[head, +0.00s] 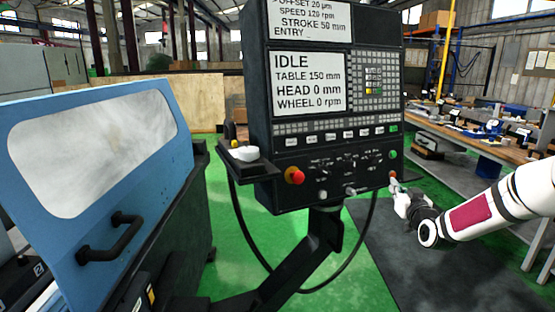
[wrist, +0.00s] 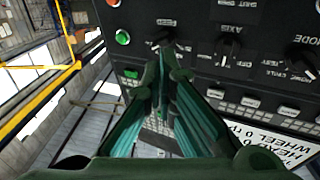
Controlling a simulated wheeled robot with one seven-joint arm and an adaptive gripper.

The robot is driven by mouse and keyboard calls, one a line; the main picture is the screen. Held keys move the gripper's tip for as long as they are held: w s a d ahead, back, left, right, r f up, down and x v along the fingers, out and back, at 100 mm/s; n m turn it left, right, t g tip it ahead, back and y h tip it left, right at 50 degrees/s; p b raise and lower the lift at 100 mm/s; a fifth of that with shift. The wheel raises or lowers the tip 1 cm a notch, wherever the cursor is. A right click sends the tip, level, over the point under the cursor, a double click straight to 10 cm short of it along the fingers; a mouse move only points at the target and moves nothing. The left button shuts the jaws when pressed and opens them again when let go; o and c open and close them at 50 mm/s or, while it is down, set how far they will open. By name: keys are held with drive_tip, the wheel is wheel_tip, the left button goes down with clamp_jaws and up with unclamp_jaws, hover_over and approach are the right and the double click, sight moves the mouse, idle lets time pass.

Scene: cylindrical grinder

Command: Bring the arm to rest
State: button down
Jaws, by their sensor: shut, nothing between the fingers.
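My arm (head: 500,202) reaches in from the right edge in the head view. My gripper (head: 395,185) is at the lower right corner of the control panel (head: 262,120), close to its small red and green buttons. I cannot tell whether it touches the panel. In the wrist view my gripper (wrist: 160,68) has its fingers together with nothing held. The panel's knobs lie just beyond the fingertips there. A lit green button (wrist: 122,37) shows to the left of them. The panel screen (head: 310,82) reads IDLE, head 0 mm, wheel 0 rpm.
The blue machine door (head: 100,160) is at left. A workbench (head: 470,145) with parts stands at right. Green floor and a dark mat lie below.

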drive_tip(key=s+a+r+n+g, duration=0.1)
drive_tip(key=s+a+r+g, duration=0.4)
drive_tip(key=s, duration=0.3)
drive_tip(key=s+a+r+n+g, duration=0.2)
drive_tip(key=s+a+r, duration=0.2)
drive_tip(key=s+a, duration=0.35)
drive_tip(key=s+a+m+g, duration=0.1)
drive_tip(key=s+a+g, duration=0.1)
drive_tip(key=s, duration=1.5)
drive_tip(key=s+a+m+g, duration=0.1)
drive_tip(key=s+a+g, duration=0.2)
drive_tip(key=s, duration=1.5)
drive_tip(key=shift+a+r+m+g, duration=0.25)
drive_tip(key=shift+r+m+g, duration=0.15)
drive_tip(key=shift+g, duration=0.1)
